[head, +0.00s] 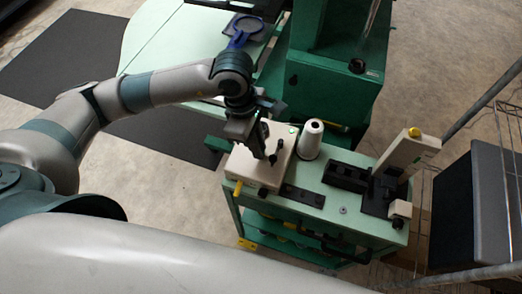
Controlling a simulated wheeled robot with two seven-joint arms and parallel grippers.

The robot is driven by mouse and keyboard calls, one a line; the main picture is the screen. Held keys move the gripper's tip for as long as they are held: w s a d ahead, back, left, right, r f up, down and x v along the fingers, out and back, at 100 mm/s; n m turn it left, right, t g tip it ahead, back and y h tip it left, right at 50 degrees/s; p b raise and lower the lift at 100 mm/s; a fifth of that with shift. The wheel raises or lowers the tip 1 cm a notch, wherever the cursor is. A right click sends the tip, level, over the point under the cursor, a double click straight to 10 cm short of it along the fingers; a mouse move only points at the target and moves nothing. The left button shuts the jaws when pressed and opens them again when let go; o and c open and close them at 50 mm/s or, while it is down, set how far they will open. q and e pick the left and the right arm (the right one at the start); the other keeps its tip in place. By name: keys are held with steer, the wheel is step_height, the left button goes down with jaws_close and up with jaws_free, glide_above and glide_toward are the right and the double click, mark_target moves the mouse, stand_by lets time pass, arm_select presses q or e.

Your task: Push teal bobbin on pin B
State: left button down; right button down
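My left gripper (262,146) points down over the cream box (243,169) on the left end of the green cart top. Its fingers are small and dark here, and I cannot tell whether they are open or shut or hold anything. A small dark upright part (277,148) stands by the fingers on the box; I cannot tell if it is a pin, and no letter B is readable. I cannot make out a teal bobbin; the gripper may hide it. My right gripper is not in view.
A white thread cone (311,139) stands just right of the box. Black blocks (345,177) and a tall cream device with a yellow knob (408,150) fill the cart's right side. A green machine (330,85) stands behind. A wire rack (505,130) is at far right.

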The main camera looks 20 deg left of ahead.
arm_select(q)
steer(key=shift+r, duration=0.1)
stand_by(0.3)
steer(key=shift+r+p, duration=0.4)
steer(key=shift+r, duration=1.2)
stand_by(0.7)
